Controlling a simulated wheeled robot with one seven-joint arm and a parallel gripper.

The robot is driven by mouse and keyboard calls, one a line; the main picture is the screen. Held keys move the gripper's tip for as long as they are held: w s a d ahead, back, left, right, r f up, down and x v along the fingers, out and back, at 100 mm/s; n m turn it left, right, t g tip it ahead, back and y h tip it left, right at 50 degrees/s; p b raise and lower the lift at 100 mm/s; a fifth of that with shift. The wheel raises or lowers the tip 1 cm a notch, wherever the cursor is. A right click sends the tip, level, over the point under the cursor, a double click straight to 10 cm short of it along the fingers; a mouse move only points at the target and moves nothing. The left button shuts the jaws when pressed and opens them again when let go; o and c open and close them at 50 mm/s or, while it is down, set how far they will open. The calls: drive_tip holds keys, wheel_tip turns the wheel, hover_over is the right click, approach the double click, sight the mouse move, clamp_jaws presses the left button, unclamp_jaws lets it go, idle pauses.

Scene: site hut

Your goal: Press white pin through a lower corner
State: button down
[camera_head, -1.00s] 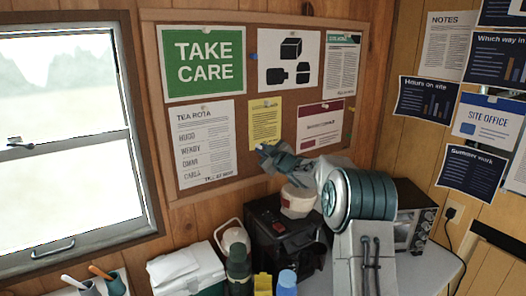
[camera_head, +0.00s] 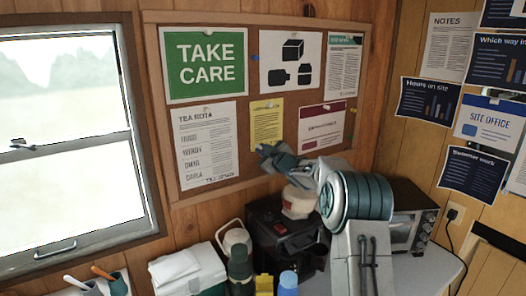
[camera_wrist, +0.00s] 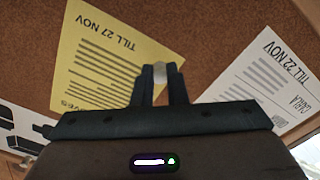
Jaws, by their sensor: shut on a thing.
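The yellow sheet (camera_head: 266,122) hangs on the cork board, with a pin at its top. My gripper (camera_head: 262,149) is at the sheet's lower left corner in the head view. In the wrist view the sheet (camera_wrist: 105,62) appears upside down, with "TILL 27 NOV" along its lower edge. My gripper (camera_wrist: 160,85) is shut on a small white pin (camera_wrist: 160,70), in front of the sheet near that corner. I cannot tell whether the pin touches the paper or the cork. The fingers hide part of the sheet.
The tea rota sheet (camera_head: 208,145) hangs left of the yellow sheet, and a red-headed sheet (camera_head: 322,127) hangs right. A black machine (camera_head: 268,228) with a pale tub (camera_head: 298,202) stands below the board. A window (camera_head: 62,140) is at left.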

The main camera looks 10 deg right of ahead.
drive_tip(key=shift+w+a+r, duration=0.1)
drive_tip(key=shift+w+a, duration=0.1)
drive_tip(key=shift+w, duration=0.15)
idle(1.4)
idle(0.5)
drive_tip(key=c, duration=1.4)
unclamp_jaws()
drive_tip(key=shift+o, duration=0.2)
